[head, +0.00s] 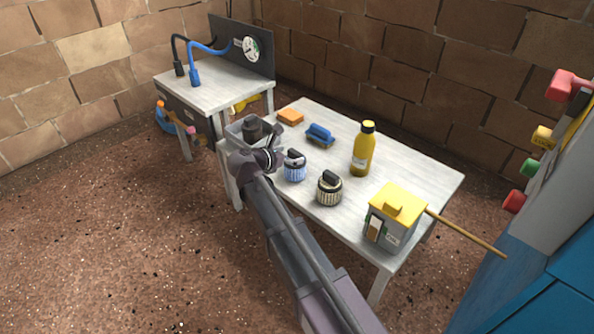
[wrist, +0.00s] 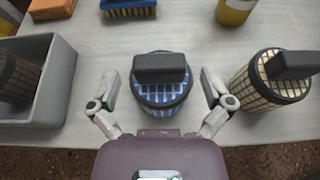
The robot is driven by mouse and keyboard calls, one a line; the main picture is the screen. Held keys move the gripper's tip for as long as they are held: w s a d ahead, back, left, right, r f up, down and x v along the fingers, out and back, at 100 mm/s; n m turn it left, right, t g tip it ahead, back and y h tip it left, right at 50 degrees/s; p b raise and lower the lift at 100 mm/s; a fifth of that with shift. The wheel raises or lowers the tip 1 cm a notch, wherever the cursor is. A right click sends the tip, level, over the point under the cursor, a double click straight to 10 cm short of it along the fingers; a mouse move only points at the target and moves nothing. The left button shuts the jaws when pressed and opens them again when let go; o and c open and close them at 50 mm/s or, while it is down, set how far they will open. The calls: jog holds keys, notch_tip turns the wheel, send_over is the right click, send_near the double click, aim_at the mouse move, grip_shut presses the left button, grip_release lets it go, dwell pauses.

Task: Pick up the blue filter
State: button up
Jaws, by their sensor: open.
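The blue filter (head: 295,168) is a short canister with a blue and white grid side and a black top with a block handle. It stands upright on the white table (head: 425,185). In the wrist view the blue filter (wrist: 160,82) lies between the fingers of my gripper (wrist: 158,88). The fingers are open, one on each side of it, with a gap to both. In the head view my gripper (head: 268,160) is just left of the filter and partly hidden by my own arm.
A cream-gridded filter (head: 329,190) stands to the right. A grey bin (wrist: 55,85) holding a dark filter is at left. A blue brush (head: 320,135), orange sponge (head: 291,116), yellow bottle (head: 363,150) and yellow-lidded box (head: 392,218) also stand on the table.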

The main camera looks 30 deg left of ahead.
jog(key=shift+x, duration=0.95)
jog(key=c, duration=1.3)
